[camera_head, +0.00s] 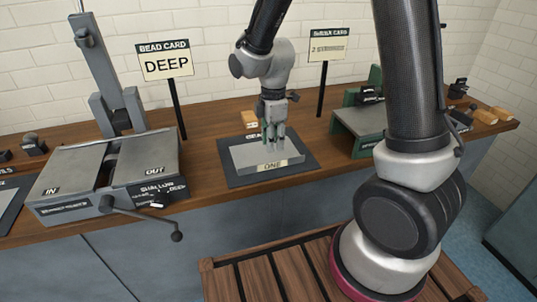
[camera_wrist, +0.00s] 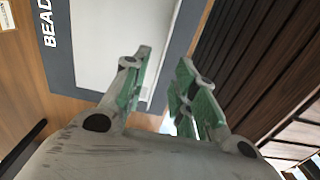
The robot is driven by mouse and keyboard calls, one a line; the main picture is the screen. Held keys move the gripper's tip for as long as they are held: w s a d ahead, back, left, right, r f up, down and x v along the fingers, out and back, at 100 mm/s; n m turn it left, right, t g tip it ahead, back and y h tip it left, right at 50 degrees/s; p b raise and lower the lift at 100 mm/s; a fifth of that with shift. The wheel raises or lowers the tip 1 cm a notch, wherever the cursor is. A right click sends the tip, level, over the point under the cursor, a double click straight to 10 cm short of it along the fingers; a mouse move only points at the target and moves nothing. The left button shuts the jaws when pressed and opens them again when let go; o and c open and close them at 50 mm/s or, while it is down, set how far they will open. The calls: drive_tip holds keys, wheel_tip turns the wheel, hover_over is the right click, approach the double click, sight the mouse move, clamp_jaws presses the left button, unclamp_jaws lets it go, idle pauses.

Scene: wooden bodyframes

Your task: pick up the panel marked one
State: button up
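The panel marked ONE (camera_head: 242,158) is a flat pale grey plate with a cream "ONE" label on its front edge. It lies on a dark mat (camera_head: 232,178) on the wooden bench. My gripper (camera_head: 274,142) points down over the panel, near its middle in the head view, and hides part of it. In the wrist view my gripper (camera_wrist: 163,62) has its green-padded fingers apart with nothing between them. The panel (camera_wrist: 100,45) shows there beyond the left finger, its edge near the gap. I cannot tell whether the fingertips touch it.
A grey machine (camera_head: 70,170) marked IN and OUT, with a crank (camera_head: 150,222), stands left on the bench. A BEAD CARD sign (camera_head: 165,60) reads DEEP. A green-sided fixture (camera_head: 350,125) stands right. A small wooden block (camera_head: 249,118) lies behind the panel. A slatted wooden platform (camera_head: 265,280) is in front.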

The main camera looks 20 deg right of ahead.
drive_tip(key=f, duration=0.7)
drive_tip(key=shift+s+a+f, duration=0.1)
drive_tip(key=shift+s+f, duration=0.1)
drive_tip(key=shift+f, duration=0.2)
clamp_jaws()
